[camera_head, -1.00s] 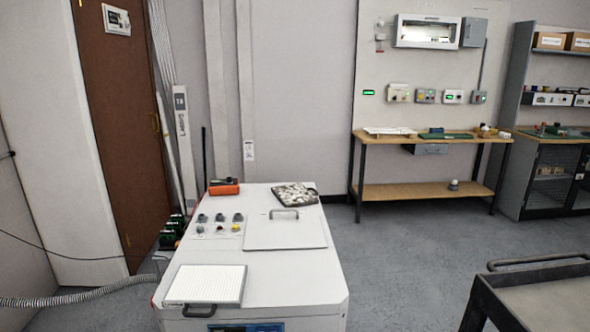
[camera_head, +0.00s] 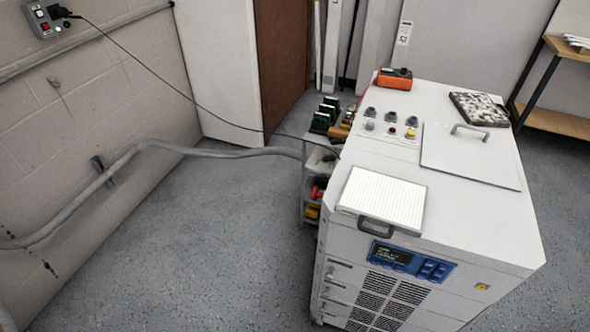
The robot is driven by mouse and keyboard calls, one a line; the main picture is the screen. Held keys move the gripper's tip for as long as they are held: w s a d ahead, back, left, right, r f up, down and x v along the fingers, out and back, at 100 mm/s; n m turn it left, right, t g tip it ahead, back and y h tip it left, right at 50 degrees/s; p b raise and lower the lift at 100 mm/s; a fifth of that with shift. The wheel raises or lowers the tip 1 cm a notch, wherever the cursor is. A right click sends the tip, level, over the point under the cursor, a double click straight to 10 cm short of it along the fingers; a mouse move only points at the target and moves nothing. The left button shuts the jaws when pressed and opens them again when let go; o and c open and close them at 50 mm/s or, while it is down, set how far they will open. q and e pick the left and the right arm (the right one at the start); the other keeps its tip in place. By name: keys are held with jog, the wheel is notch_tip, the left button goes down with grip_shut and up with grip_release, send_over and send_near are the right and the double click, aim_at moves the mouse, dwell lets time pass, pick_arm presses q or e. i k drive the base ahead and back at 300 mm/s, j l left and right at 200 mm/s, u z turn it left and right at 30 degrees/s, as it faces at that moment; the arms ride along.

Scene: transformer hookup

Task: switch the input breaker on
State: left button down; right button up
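A white cabinet (camera_head: 460,215) stands at the right of the head view, with its top and front showing. Its front has a blue panel with a dark display (camera_head: 390,254), vent slots below it, and a small yellow label (camera_head: 482,287). Round knobs and buttons (camera_head: 392,122) sit on its top. A grey wall box (camera_head: 45,18) at the upper left has a red switch, a small green light and a black plug with a cable. I cannot tell which part is the input breaker. Neither of my grippers is in view.
An orange device (camera_head: 394,79), a speckled block (camera_head: 479,109) and a white panel with a handle (camera_head: 383,198) lie on the cabinet. A small shelf cart (camera_head: 318,170) stands at its left. A grey conduit (camera_head: 215,152) and thin cable cross to the wall. The floor (camera_head: 215,250) at the left is clear.

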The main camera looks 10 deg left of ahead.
aim_at(317, 177)
jog(key=i+j, duration=0.2)
jog(key=j, duration=0.15)
jog(key=i+j, duration=0.2)
jog(key=j, duration=0.15)
jog(key=i+j, duration=0.35)
jog(key=j, duration=0.3)
jog(key=i+j, duration=0.2)
jog(key=j, duration=0.15)
jog(key=z, duration=0.05)
